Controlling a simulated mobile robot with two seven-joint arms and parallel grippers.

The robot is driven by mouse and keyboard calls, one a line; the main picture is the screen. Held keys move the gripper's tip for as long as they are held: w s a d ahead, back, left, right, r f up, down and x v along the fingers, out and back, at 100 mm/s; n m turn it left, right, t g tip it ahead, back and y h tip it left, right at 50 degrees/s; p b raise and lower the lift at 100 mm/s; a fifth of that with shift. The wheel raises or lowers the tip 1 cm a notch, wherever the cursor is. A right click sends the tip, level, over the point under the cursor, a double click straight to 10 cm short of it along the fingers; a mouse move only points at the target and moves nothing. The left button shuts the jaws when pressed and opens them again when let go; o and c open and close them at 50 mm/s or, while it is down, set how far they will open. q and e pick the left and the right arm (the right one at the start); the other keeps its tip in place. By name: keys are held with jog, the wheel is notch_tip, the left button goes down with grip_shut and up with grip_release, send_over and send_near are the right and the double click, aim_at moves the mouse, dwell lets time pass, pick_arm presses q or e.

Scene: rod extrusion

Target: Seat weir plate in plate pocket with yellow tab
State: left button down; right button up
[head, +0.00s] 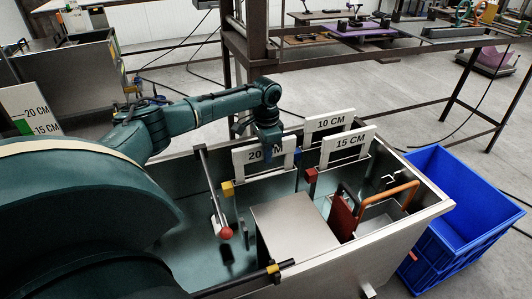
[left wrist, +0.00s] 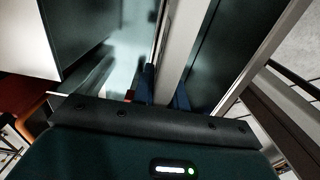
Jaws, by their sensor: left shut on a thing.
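My left gripper (head: 270,146) reaches down over the tank and is shut on the white weir plate marked 20 CM (head: 249,158), at its top edge. The plate stands roughly upright near the tank's back wall. A yellow tab (head: 227,188) sits just below the plate's left end. Whether the plate's lower edge is in the pocket cannot be told. In the left wrist view, blue fingers (left wrist: 165,88) lie on either side of the pale plate edge (left wrist: 184,40). My right gripper is not in view.
Plates marked 10 CM (head: 331,124) and 15 CM (head: 348,146) stand to the right, with a red tab (head: 310,175) close by. A lever with a red ball (head: 226,233) stands at left. A metal box (head: 295,222) fills the tank's middle. A blue crate (head: 447,215) stands outside.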

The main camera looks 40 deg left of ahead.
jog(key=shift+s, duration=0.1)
pick_arm(q)
jog(key=c, duration=1.7)
grip_release()
jog(key=shift+f, duration=0.1)
jog(key=o, duration=0.3)
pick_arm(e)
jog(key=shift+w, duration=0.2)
pick_arm(q)
notch_tip(320, 180, up, 12)
jog(key=shift+f+p, duration=0.2)
jog(key=shift+p, duration=0.75)
jog(key=shift+r, duration=0.4)
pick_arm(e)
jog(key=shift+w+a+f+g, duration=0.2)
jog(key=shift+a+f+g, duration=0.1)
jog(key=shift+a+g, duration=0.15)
